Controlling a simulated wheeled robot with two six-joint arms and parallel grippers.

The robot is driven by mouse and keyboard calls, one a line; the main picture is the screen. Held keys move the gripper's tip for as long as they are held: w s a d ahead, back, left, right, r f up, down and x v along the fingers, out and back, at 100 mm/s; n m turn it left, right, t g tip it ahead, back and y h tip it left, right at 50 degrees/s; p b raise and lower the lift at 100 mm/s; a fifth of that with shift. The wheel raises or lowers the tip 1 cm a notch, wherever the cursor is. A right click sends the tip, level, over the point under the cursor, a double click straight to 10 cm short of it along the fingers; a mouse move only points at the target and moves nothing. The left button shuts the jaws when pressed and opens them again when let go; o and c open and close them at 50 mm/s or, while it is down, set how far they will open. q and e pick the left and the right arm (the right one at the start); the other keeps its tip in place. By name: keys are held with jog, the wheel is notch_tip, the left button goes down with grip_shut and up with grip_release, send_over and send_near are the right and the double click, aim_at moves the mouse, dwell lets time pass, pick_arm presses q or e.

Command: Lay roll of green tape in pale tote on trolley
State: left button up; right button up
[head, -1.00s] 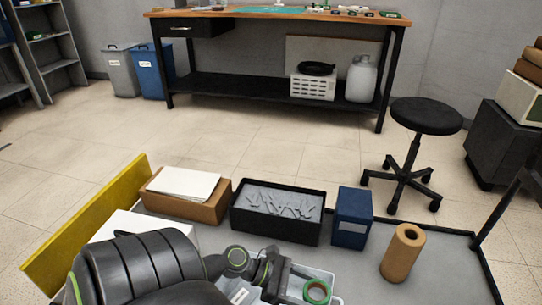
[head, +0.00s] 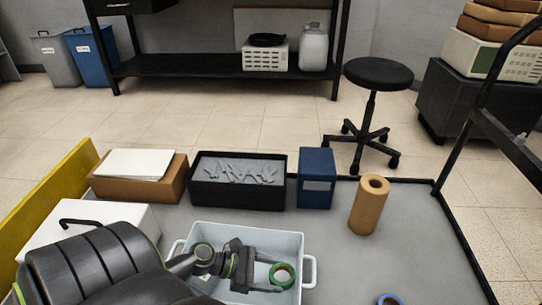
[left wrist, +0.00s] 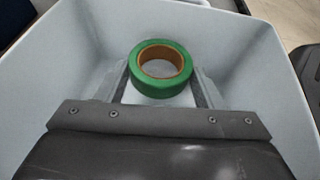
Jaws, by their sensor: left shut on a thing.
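The roll of green tape (head: 282,274) has a brown core and is held between the fingers of my left gripper (head: 268,272). In the left wrist view the roll (left wrist: 160,84) sits between the two finger ends. The pale tote (head: 299,243) stands on the grey trolley (head: 330,222), and the gripper and roll are over its inside. The tote's pale walls (left wrist: 262,75) surround the roll in the left wrist view. I cannot tell whether the roll touches the tote floor. My right gripper is not in view.
Behind the tote stand a black bin of grey parts (head: 238,199), a blue box (head: 317,186) and a brown cardboard roll (head: 369,205). A white case (head: 75,226) is at the left. A blue ring (head: 389,299) lies at the front right. The trolley's right part is mostly clear.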

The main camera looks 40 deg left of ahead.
pick_arm(q)
jog(key=shift+f, duration=0.5)
jog(key=shift+r, duration=0.1)
jog(key=shift+f, duration=0.6)
jog(key=o, duration=1)
jog(key=shift+c, duration=0.2)
